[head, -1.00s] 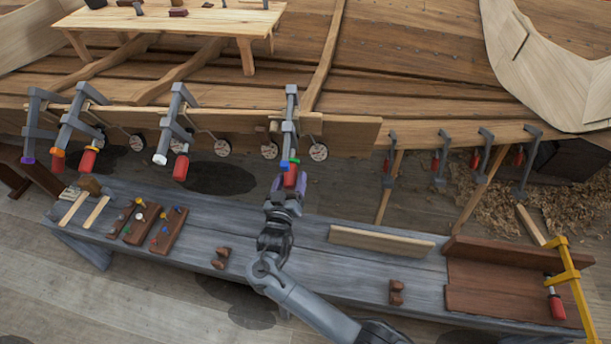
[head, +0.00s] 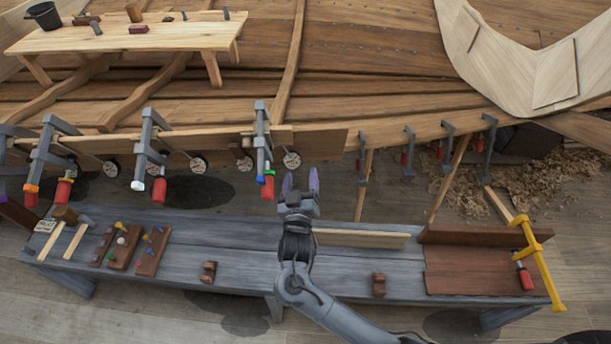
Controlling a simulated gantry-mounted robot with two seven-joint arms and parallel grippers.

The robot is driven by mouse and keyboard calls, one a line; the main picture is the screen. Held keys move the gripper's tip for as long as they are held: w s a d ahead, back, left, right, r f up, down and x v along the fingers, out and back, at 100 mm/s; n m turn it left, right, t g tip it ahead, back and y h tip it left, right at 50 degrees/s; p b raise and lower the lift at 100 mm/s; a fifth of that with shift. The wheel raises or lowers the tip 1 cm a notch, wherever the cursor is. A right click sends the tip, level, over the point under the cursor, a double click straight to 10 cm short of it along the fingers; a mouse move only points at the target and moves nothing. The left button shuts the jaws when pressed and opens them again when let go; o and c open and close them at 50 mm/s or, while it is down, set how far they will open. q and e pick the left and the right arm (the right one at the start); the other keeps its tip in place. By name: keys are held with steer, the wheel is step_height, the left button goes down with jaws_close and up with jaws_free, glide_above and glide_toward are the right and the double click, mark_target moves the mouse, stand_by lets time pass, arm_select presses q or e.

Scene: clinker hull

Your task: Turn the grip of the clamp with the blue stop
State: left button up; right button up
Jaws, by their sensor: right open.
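The clamp with the blue stop (head: 261,130) hangs upright on the plank edge, left of the picture's middle. Its small blue stop (head: 260,180) shows at the lower end, beside a red grip (head: 268,190) with a green part at its top. My right gripper (head: 300,180) is open and empty, its purple-tipped fingers pointing up the picture. It is just right of the red grip and appears apart from it. My left gripper is not in view.
Other clamps with red grips hang to the left, one with a white stop (head: 138,185) and one with an orange stop (head: 32,188). Round dials (head: 291,160) sit along the plank. The grey bench (head: 230,250) below carries wooden blocks and a yellow clamp (head: 540,265).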

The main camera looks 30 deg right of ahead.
steer(key=shift+s+d+r, duration=0.4)
steer(key=shift+s, duration=0.05)
stand_by(0.5)
